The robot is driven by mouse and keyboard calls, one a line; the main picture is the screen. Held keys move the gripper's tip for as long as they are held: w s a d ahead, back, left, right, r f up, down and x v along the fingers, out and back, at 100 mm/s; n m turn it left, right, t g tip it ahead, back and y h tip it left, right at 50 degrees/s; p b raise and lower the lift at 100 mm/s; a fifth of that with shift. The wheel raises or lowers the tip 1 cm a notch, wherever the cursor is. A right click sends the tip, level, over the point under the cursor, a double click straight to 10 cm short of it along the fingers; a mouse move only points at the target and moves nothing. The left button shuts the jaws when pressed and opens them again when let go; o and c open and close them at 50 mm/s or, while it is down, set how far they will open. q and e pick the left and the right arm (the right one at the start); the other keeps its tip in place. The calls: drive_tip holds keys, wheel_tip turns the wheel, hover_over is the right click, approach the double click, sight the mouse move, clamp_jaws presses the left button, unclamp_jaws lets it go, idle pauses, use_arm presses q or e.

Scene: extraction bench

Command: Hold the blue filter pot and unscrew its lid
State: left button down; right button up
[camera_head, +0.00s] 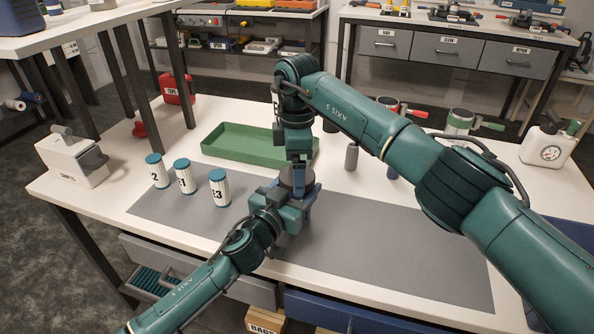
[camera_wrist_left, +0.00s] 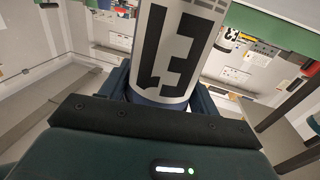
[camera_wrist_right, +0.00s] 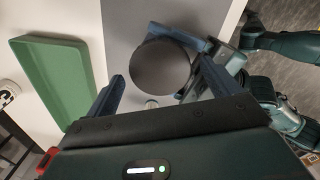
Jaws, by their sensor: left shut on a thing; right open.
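The pot shows in the head view as a dark grey round lid (camera_head: 297,183), mostly hidden by my grippers. In the left wrist view, a white cylinder (camera_wrist_left: 178,45) with large black marks and a blue band sits between my left fingers. My left gripper (camera_head: 292,208) is shut on this pot, above the grey mat. My right gripper (camera_head: 298,172) is directly above it, pointing down. In the right wrist view, my right gripper (camera_wrist_right: 163,90) is open, its fingers apart on either side of the dark round top (camera_wrist_right: 160,67). The pot's lower part is hidden.
A green tray (camera_head: 225,154) lies behind the pot. Three white canisters with blue caps (camera_head: 220,190) stand left. A grey bottle (camera_head: 352,156) stands right of the tray. A white box (camera_head: 70,163) is far left. The grey mat (camera_head: 400,245) is clear to the right.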

drive_tip(key=shift+r, duration=1.5)
use_arm(q)
drive_tip(key=shift+c, duration=1.4)
unclamp_jaws()
